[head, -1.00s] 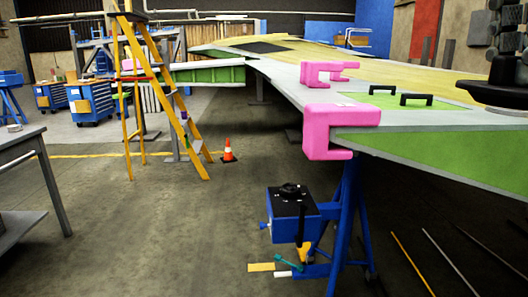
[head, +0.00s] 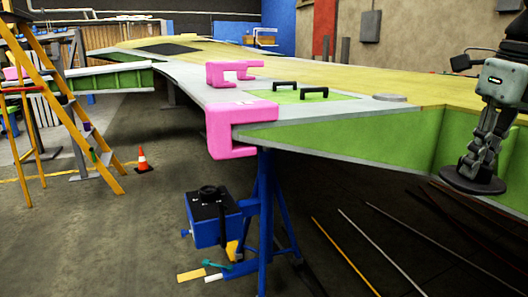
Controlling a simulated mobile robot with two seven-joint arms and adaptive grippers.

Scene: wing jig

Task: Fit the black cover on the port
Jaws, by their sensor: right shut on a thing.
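My right gripper (head: 476,162) is at the right edge, pointing down. It is shut on the black cover (head: 473,182), a flat round dark disc held level. The cover shows in front of the wing's green edge face, lower in the picture than the wing's top. A round grey disc-like fitting (head: 390,98), which looks like the port, lies on the wing's top surface, left of and above the gripper in the picture. Nothing covers it. The fingertips' contact with the cover is small and dark. My left gripper is not in view.
The wing (head: 350,130) fills the middle and right. Pink clamp blocks (head: 232,142) and two black handles (head: 314,91) stand on its near part. A blue stand (head: 265,225) is below. Rods lie on the floor (head: 342,255). A yellow ladder (head: 70,95) and cone (head: 142,160) are left.

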